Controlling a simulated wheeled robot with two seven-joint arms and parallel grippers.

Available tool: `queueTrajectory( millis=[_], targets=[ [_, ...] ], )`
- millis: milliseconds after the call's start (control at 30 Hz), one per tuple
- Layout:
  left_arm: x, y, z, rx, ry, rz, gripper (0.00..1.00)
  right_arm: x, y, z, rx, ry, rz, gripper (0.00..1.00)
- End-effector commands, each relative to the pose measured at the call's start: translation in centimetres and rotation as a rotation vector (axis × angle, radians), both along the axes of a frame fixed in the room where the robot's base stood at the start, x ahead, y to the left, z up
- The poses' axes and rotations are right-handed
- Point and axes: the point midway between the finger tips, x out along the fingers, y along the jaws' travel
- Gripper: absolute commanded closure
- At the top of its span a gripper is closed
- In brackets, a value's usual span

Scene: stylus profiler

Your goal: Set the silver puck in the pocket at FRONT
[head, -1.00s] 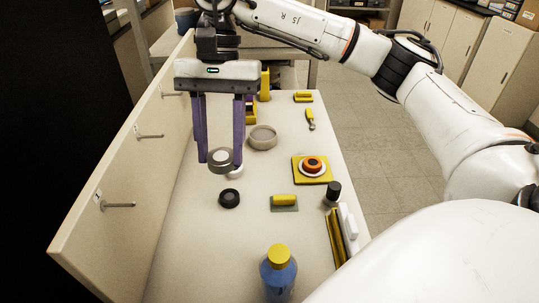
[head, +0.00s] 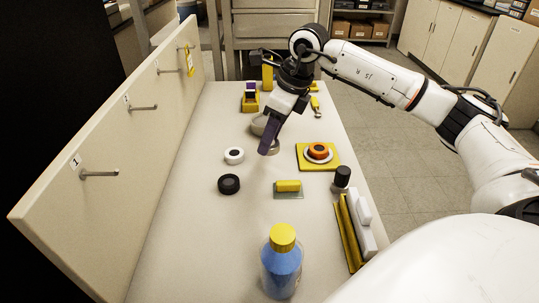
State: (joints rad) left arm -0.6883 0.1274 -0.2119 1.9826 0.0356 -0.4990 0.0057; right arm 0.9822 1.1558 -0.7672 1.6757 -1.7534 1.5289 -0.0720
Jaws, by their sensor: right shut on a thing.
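My right gripper (head: 266,151), with purple fingers, is over the middle of the table, seen from the side and tilted. It is shut on the silver puck (head: 273,148), which shows only partly beside and behind the fingertips. A grey round dish (head: 257,125) is just behind the fingers and partly hidden by them. A yellow square plate (head: 331,164) lies to the right, with a white ring and an orange ring (head: 318,150) on it. I cannot make out a pocket marked FRONT. My left gripper is not in view.
A white puck (head: 234,155) and a black puck (head: 229,184) lie left of the gripper. A yellow block (head: 288,186), a black-capped jar (head: 342,177) and a blue bottle (head: 281,268) stand nearer. A pegged panel (head: 115,130) borders the left side.

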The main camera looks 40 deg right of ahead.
Motion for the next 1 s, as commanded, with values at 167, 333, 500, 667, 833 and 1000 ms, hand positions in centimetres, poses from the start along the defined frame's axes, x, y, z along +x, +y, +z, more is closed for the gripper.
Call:
queueTrajectory(
  millis=[167,333,500,667,833,1000],
  targets=[
    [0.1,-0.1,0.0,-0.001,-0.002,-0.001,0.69,0.0,0.0,-2.2,-0.001,0.0,0.002,1.0],
    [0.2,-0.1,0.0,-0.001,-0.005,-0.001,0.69,-0.1,0.0,-3.8,0.0,0.002,0.003,1.0],
    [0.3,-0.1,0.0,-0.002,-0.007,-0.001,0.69,0.0,0.0,-6.0,0.0,0.001,0.002,1.0],
    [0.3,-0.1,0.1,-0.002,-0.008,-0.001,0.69,0.0,0.0,-6.1,0.0,-0.002,0.003,1.0],
    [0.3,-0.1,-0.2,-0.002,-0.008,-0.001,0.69,0.0,0.1,-6.4,0.0,-0.001,0.004,1.0],
    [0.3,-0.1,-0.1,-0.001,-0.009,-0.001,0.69,0.0,0.1,-6.4,0.0,0.0,0.004,0.42]
  ],
)
